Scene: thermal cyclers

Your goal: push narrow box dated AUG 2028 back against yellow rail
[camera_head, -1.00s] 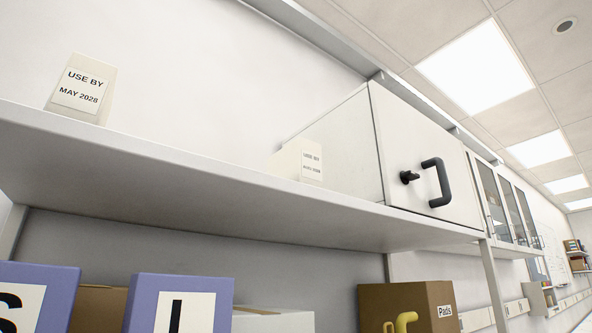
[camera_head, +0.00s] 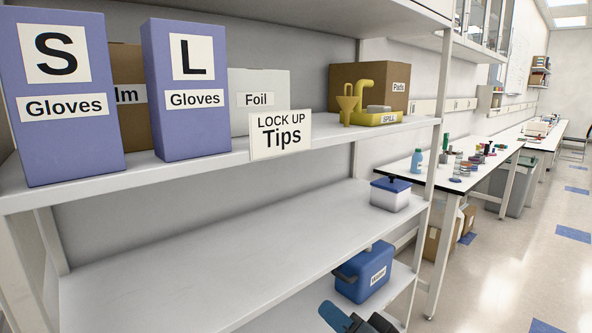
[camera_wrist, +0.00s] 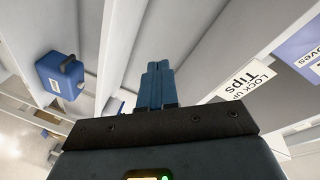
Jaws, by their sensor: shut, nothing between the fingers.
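No box dated AUG 2028 and no yellow rail shows in either view now. The upper shelf (camera_head: 395,12) shows only its underside and edge, so what stands on it is out of sight. My gripper (camera_wrist: 158,66) is shut and empty in the wrist view, its blue fingers together. In the head view part of my arm's end (camera_head: 350,320) shows at the bottom edge, in front of the lower shelves.
The middle shelf holds purple glove boxes (camera_head: 190,120), a foil box (camera_head: 262,85), a pads box (camera_head: 345,80), a yellow spill item (camera_head: 378,119) and a hanging Tips sign (camera_head: 280,136). Below are a white-and-blue tub (camera_head: 390,200) and a blue container (camera_head: 362,272). Floor (camera_head: 500,270) at right is clear.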

